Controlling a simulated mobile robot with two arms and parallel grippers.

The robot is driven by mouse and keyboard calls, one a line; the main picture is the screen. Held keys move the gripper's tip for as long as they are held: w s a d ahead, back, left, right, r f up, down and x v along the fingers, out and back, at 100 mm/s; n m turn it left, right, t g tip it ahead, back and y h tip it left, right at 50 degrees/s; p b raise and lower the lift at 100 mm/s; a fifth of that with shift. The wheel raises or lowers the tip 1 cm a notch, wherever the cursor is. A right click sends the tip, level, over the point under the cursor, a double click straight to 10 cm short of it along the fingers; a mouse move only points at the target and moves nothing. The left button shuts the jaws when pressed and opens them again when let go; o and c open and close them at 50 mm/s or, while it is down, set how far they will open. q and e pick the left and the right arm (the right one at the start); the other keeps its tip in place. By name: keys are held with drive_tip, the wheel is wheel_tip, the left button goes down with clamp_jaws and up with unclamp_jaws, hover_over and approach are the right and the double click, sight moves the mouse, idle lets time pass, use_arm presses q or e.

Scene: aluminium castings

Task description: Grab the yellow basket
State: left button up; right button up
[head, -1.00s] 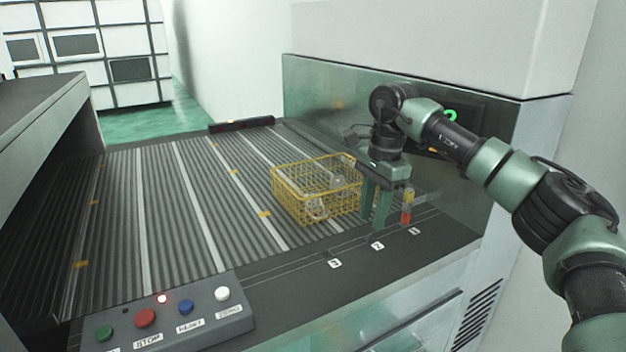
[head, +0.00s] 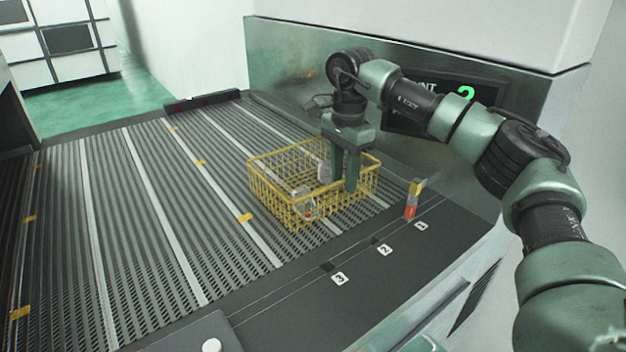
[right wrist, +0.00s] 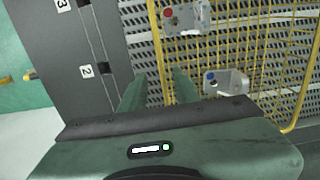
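The yellow wire basket (head: 268,190) stands upright on the ribbed grey surface. Two grey castings lie inside it: one with a red spot (head: 304,204) and another (head: 325,171) farther back. In the right wrist view the basket's yellow rim (right wrist: 156,40) passes between my fingers, with the red-marked casting (right wrist: 186,17) and a blue-marked casting (right wrist: 228,82) to the right. My right gripper (head: 345,188) points down at the basket's near right wall. Its fingers (right wrist: 158,80) are apart, one on each side of that wall. I cannot tell whether they touch it. My left gripper is not in view.
A small red and yellow piece (head: 412,199) stands on the dark front ledge (head: 430,228), right of the basket, near the numbered labels. A green-tinted wall panel (head: 290,75) with a display (head: 440,105) rises behind. The ribbed surface (head: 130,210) left of the basket is clear.

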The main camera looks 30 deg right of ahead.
drive_tip(key=f, duration=0.2)
drive_tip(key=f+p, duration=0.1)
drive_tip(key=shift+w+a+f, duration=0.2)
drive_tip(key=shift+f, duration=0.55)
clamp_jaws()
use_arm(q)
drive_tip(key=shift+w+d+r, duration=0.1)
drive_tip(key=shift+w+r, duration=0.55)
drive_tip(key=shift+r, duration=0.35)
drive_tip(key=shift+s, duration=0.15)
use_arm(e)
drive_tip(key=shift+w+r, duration=0.1)
